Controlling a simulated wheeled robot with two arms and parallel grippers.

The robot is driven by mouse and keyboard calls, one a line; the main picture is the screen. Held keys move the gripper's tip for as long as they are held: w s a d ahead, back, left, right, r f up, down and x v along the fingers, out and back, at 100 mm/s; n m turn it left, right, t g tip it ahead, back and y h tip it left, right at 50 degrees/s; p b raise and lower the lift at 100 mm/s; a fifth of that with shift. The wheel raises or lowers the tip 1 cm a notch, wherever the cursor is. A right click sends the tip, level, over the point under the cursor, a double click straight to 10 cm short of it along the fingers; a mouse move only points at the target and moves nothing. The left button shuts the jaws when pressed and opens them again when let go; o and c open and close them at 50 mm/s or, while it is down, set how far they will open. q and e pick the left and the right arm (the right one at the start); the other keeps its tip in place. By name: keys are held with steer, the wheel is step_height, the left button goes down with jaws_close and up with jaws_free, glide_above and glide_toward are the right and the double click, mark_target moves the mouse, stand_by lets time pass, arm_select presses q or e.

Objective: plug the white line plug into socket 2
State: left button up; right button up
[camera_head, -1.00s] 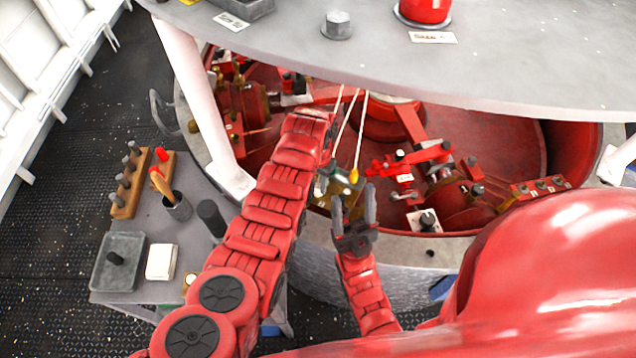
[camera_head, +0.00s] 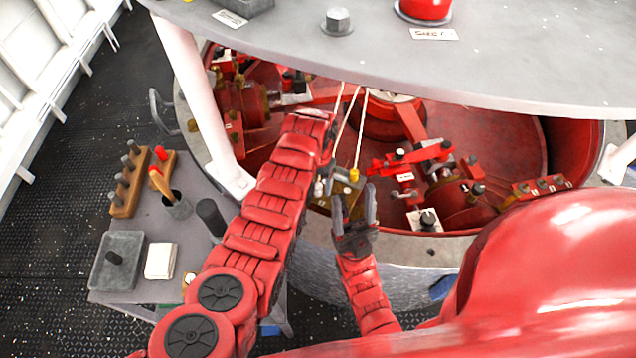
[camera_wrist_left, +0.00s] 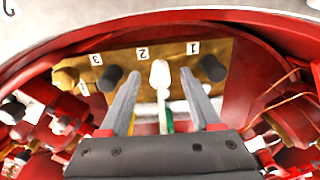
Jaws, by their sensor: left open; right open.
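In the left wrist view a brass panel (camera_wrist_left: 122,60) carries the labels 3, 2 and 1 from left to right. The white plug (camera_wrist_left: 160,75) stands at the panel just below and right of label 2 (camera_wrist_left: 143,53), its line running down. I cannot tell how deep it sits. My left gripper (camera_wrist_left: 160,70) is open, one finger on each side of the plug. Black pieces stand at label 3 and label 1. In the head view my left forearm hides most of that gripper. My right gripper (camera_head: 353,205) is open and empty in front of the panel (camera_head: 345,188).
A yellow plug (camera_head: 354,175) on a pale line is close to my right gripper. Red machinery (camera_head: 415,160) fills the round well. A grey deck plate (camera_head: 480,60) overhangs it. A side table (camera_head: 140,285) at the left holds a tray and tools.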

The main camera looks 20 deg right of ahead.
arm_select(q)
steer(key=shift+r+b, duration=0.3)
steer(key=shift+r, duration=0.25)
step_height(320, 180, up, 6)
steer(key=shift+f+b, duration=0.2)
steer(key=shift+b, duration=0.8)
steer(key=shift+r, duration=0.4)
